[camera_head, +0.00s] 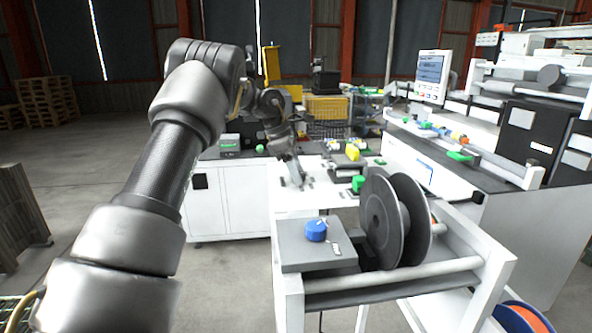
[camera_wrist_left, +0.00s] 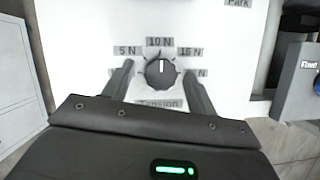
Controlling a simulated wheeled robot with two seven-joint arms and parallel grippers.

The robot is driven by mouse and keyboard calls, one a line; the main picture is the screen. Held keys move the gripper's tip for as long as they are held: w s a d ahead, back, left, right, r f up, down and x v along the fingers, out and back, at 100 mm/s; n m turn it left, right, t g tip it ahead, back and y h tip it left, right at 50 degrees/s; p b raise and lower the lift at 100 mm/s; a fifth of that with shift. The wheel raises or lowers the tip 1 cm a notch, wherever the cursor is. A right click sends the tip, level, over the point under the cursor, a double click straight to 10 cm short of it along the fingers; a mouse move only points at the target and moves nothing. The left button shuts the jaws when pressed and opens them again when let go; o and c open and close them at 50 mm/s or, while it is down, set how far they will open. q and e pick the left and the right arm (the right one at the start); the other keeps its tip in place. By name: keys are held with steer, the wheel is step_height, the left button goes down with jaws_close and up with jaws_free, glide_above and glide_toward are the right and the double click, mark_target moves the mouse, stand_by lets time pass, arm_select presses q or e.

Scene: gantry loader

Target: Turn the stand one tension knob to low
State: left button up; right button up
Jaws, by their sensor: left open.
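In the left wrist view a dark round tension knob (camera_wrist_left: 161,73) with a white pointer line sits on a white panel (camera_wrist_left: 225,60). The pointer aims up, toward the "10 N" label. "5 N" lies to its left, "15 N" to its right, and "Tension" below; the outer labels are partly hidden by my fingers. My left gripper (camera_wrist_left: 159,70) is open, with one finger on each side of the knob; contact cannot be told. In the head view my left gripper (camera_head: 292,176) is over the white panel (camera_head: 318,197), and the knob cannot be made out.
A blue knob (camera_head: 316,230) sits on a grey block on the near frame, beside large dark reel discs (camera_head: 383,219). A machine with a screen (camera_head: 431,77) stands at right. White cabinets (camera_head: 232,192) stand behind the panel. Open floor lies at left.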

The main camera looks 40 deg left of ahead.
arm_select(q)
steer(key=shift+s, duration=0.1)
steer(key=c, duration=1)
arm_select(e)
steer(key=shift+w, duration=0.4)
